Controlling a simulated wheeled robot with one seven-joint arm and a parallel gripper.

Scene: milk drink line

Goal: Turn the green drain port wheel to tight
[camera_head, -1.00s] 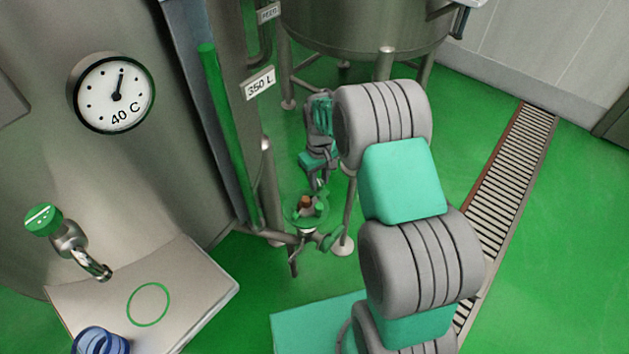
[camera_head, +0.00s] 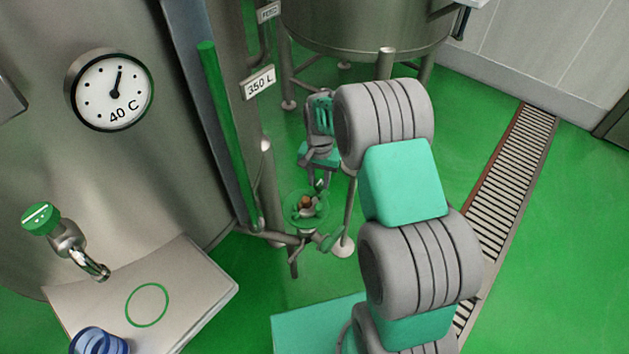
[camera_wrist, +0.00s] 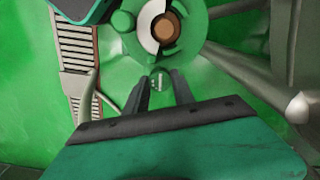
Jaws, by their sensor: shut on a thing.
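The green drain port wheel (camera_head: 293,211) sits low on the pipework beside the tank leg, with a brown hub and a pale patch around it. In the wrist view the wheel (camera_wrist: 190,45) is at top centre; a white area shows left of the hub. My gripper (camera_head: 319,186) reaches down to the wheel's far rim. In the wrist view my gripper (camera_wrist: 158,82) has its two fingers close around a small green piece with a white mark, at the rim. The fingertips partly hide this piece, and I cannot read the mark.
A tap with a green knob (camera_head: 41,218) and a white shelf (camera_head: 200,285) are at left. A floor grate (camera_head: 510,165) runs at right.

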